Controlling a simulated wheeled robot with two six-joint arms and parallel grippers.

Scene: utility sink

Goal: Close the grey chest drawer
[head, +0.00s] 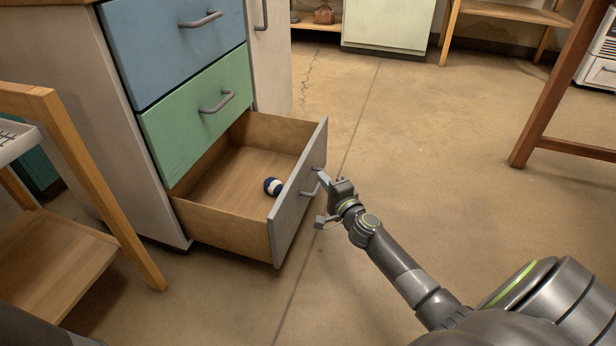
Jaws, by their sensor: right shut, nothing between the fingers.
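The grey chest drawer (292,215) is the bottom drawer of a chest, below a green drawer (195,112) and a blue drawer (175,40), which are both shut. It stands well out, its wooden inside showing. A small dark blue and white object (272,186) lies in it near the front panel. My right gripper (320,198) is shut and empty at the outer face of the grey front, close to its handle (311,188). I cannot tell whether it touches the handle or the panel. My left gripper is out of view.
A wooden shelf stand (70,150) stands at the left, near the chest's side. A wooden table leg (545,100) stands at the right. The concrete floor (430,150) between the drawer and that leg is clear. A pale cabinet (388,25) stands at the back.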

